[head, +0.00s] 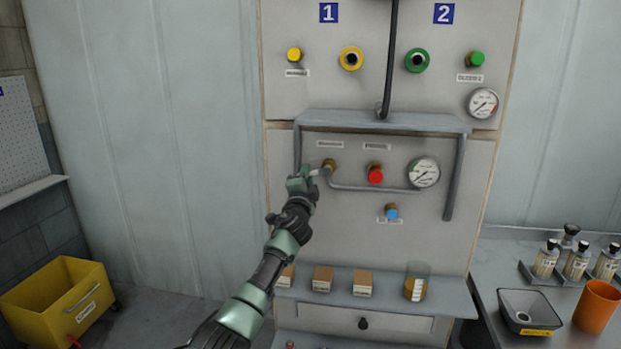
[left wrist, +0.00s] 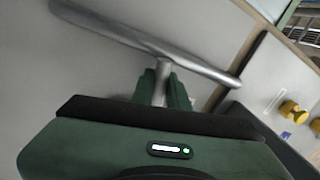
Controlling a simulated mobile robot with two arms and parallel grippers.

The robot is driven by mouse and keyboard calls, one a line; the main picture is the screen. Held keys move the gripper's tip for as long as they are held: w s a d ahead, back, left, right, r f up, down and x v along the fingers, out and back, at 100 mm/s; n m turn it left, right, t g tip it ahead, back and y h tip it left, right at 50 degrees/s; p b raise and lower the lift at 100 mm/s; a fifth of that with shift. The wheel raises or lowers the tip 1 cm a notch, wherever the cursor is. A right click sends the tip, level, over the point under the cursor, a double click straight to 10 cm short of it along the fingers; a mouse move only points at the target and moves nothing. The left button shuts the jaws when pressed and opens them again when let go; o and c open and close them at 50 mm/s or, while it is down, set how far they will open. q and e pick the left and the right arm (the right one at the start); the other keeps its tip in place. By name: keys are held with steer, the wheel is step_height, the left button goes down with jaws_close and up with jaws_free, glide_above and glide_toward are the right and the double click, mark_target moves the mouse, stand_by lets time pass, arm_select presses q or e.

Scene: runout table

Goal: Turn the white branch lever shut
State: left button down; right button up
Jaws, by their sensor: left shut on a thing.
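The white branch lever (head: 317,172) is a short pale handle that points left from a brass valve (head: 329,165) on the lower panel. My left gripper (head: 305,179) is at the lever's outer end and shut on it. In the left wrist view the gripper's green fingers (left wrist: 166,92) close around a pale stub (left wrist: 161,80), the lever, with its gripped end hidden. My right gripper is not in view.
A grey pipe (head: 375,188) runs right from the valve to a gauge (head: 424,173). A red knob (head: 375,174) and a blue knob (head: 391,212) sit nearby. A grey frame bar (head: 297,146) stands close to my gripper. Small boxes line the shelf (head: 393,295) below.

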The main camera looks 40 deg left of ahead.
arm_select(q)
steer(key=shift+s+a+r+m, duration=0.1)
steer(key=shift+a+r+m, duration=0.1)
steer(key=shift+r, duration=0.2)
steer(key=shift+s+a+r+m, duration=0.1)
steer(key=shift+r+m, duration=0.1)
steer(key=shift+r, duration=0.15)
steer(key=shift+r+m+t+p, duration=0.35)
steer(key=shift+m+p, duration=0.15)
steer(key=shift+m, duration=0.2)
steer(key=shift+r+m+h+p, duration=0.3)
steer(key=shift+r+m+h, duration=0.1)
steer(key=shift+m, duration=0.4)
steer(key=c, duration=1.4)
jaws_free()
steer(key=shift+w, duration=0.1)
steer(key=shift+w+a+f, duration=0.15)
steer(key=shift+a+f, duration=0.05)
steer(key=shift+f, duration=0.3)
steer(key=b+v, duration=0.1)
steer(key=v, duration=0.6)
steer(key=shift+s+d+b, duration=0.2)
steer(key=shift+s+b, duration=0.1)
steer(key=shift+s, duration=0.05)
